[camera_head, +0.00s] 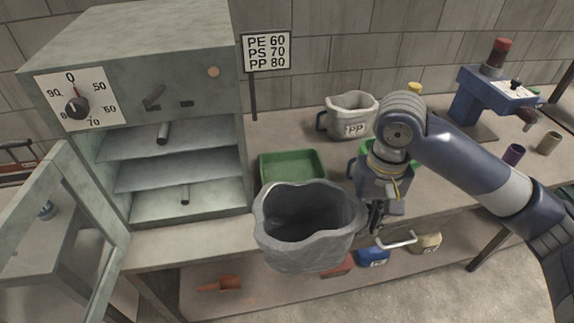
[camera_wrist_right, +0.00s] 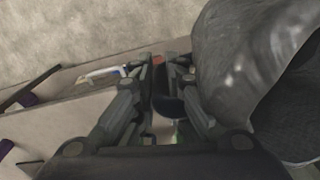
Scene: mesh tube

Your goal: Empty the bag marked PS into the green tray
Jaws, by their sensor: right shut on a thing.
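A grey, open-topped bag (camera_head: 300,255) hangs in front of the bench, its mouth upward and its inside dark. No label shows on its visible side, so I cannot read whether it is the PS bag. My right gripper (camera_head: 375,220) is at the bag's right side, shut on it, apparently at a dark blue handle (camera_wrist_right: 168,108) between the fingers. In the right wrist view the bag (camera_wrist_right: 250,60) fills the right side. The green tray (camera_head: 291,163) lies on the bench behind the bag, which hides its front part. My left gripper is not in view.
A partly hidden green thing (camera_head: 372,148) is behind my right wrist. An oven (camera_head: 150,50) with its door (camera_head: 45,215) open stands at left. A sign (camera_head: 267,52) reads PE 60, PS 70, PP 80.

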